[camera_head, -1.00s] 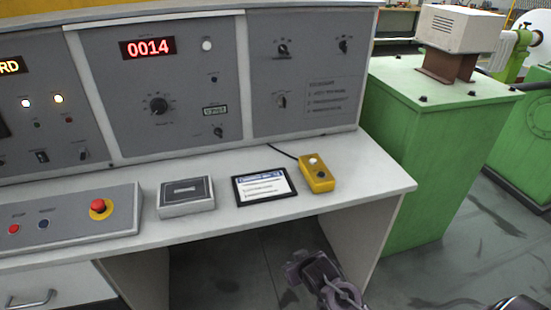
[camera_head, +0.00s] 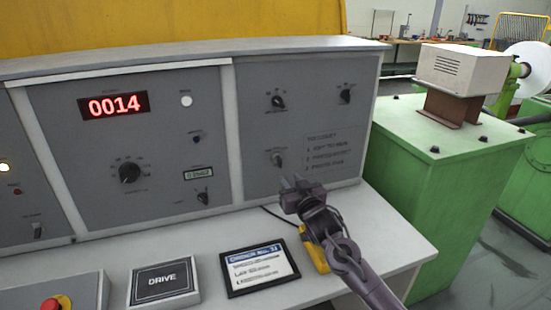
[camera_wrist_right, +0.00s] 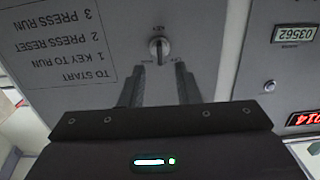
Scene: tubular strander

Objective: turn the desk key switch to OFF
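The key switch (camera_head: 277,159) is a small light knob on the right grey panel of the desk, left of the printed start instructions. In the right wrist view, which is upside down, the key switch (camera_wrist_right: 159,47) shows with its "KEY" label, its handle roughly upright. My right gripper (camera_head: 292,181) is in front of the panel, just below and right of the switch in the head view. In the wrist view its two fingers (camera_wrist_right: 160,72) are apart and empty, with the switch beyond the gap between their tips; no contact shows. My left gripper is not in view.
Two other knobs (camera_head: 278,101) (camera_head: 346,96) sit higher on the same panel. On the desk top are a yellow box (camera_head: 314,250) partly behind my arm, a framed card (camera_head: 260,270), a DRIVE box (camera_head: 163,282) and a red button (camera_head: 50,305). A green machine housing stands at right.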

